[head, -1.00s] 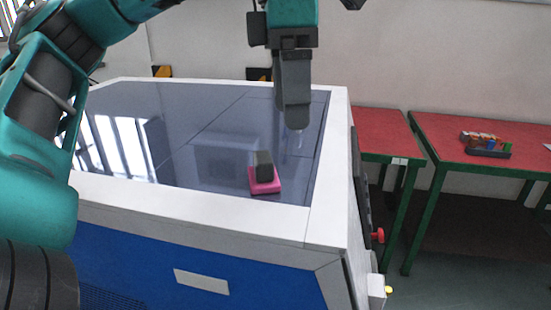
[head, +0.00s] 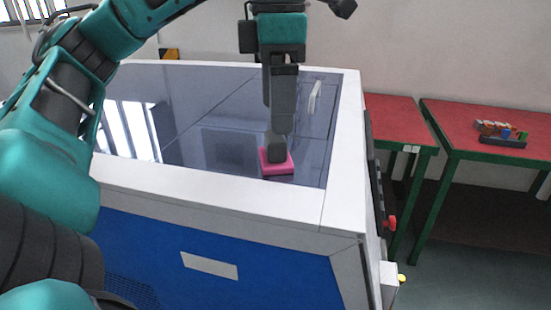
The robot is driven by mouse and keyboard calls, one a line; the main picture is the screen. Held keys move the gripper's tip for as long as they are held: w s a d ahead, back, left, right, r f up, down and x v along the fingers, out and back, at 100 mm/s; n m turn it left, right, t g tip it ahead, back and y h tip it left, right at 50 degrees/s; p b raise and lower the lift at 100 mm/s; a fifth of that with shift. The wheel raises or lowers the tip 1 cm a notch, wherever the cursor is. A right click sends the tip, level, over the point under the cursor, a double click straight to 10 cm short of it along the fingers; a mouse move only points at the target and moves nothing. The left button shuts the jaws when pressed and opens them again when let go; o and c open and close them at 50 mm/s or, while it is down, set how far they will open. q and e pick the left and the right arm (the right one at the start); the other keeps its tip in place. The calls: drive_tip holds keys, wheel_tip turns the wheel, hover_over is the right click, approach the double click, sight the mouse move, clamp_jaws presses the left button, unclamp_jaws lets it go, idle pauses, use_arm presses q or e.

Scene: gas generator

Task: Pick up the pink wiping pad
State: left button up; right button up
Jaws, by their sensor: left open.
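The pink wiping pad (head: 277,168) lies on the dark glossy top of the generator (head: 215,195), near its front right corner. It has a dark grey block-shaped handle (head: 277,149) standing up from its middle. My left gripper (head: 280,128) points down right above the handle and is open. Its fingers overlap the top of the handle in the picture, and I cannot tell whether they touch it. The far finger is hidden. My right gripper is not in view.
The generator's white rim runs around the dark top, with a blue front panel (head: 205,250) below. A red knob (head: 390,222) sticks out at its right side. Red tables (head: 480,115) stand to the right, one with a tray of small coloured items (head: 502,138).

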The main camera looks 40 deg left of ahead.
use_arm(q)
drive_tip(key=f+b, duration=0.1)
drive_tip(key=f, duration=0.4)
drive_tip(key=shift+s+b, duration=0.2)
drive_tip(key=shift+b, duration=0.15)
drive_tip(key=shift+f, duration=0.3)
drive_tip(key=c, duration=0.9)
drive_tip(key=shift+c, duration=0.2)
drive_tip(key=shift+r, duration=0.55)
wheel_tip(320, 180, up, 8)
drive_tip(key=p, duration=0.4)
drive_tip(key=shift+r, duration=0.35)
wheel_tip(320, 180, up, 10)
hover_over(275, 137)
drive_tip(key=shift+w+a+r, duration=0.1)
drive_tip(key=shift+w+r, duration=0.05)
